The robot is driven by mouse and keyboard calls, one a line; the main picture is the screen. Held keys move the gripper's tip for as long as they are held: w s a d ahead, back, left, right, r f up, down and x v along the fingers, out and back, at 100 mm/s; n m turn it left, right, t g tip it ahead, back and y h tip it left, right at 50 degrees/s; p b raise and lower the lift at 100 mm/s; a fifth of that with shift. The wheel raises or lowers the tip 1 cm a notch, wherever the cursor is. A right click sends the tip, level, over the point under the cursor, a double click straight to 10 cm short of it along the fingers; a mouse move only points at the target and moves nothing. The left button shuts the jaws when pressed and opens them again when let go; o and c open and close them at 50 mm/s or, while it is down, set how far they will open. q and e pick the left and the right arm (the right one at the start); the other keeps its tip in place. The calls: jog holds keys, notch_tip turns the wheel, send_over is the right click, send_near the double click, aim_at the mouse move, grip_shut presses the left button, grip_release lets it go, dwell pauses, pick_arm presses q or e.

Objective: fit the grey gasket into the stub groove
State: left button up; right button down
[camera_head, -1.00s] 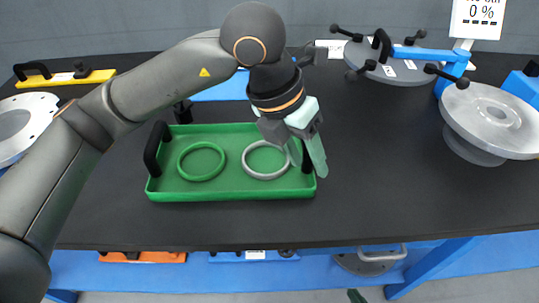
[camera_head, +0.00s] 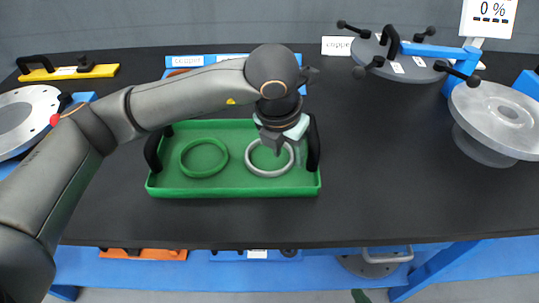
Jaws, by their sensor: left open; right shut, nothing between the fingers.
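The grey gasket (camera_head: 250,168) is a ring lying in the green tray (camera_head: 230,190), in its right half. My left gripper (camera_head: 278,147) is open and points down over the far right part of that ring. Whether its fingers touch the ring cannot be told. The arm hides part of the tray's back. A round grey flanged stub (camera_head: 487,103) stands at the right of the table. Its groove cannot be made out clearly. Only a small dark green tip of my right gripper (camera_head: 358,296) shows at the bottom edge, shut and away from the table things.
A green ring (camera_head: 204,172) lies left in the tray. A grey round lid (camera_head: 385,62) with dark knobs hangs on a blue arm (camera_head: 428,50) at the back right. A pale flange (camera_head: 22,120) sits at far left. The table between tray and stub is clear.

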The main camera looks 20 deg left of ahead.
aim_at(290, 164)
pick_arm(q)
jog(key=x, duration=0.3)
jog(key=shift+a+f, duration=0.1)
jog(key=shift+f, duration=0.1)
grip_shut()
jog(key=shift+w+r, duration=0.1)
jog(key=shift+r, duration=0.05)
dwell(1.0)
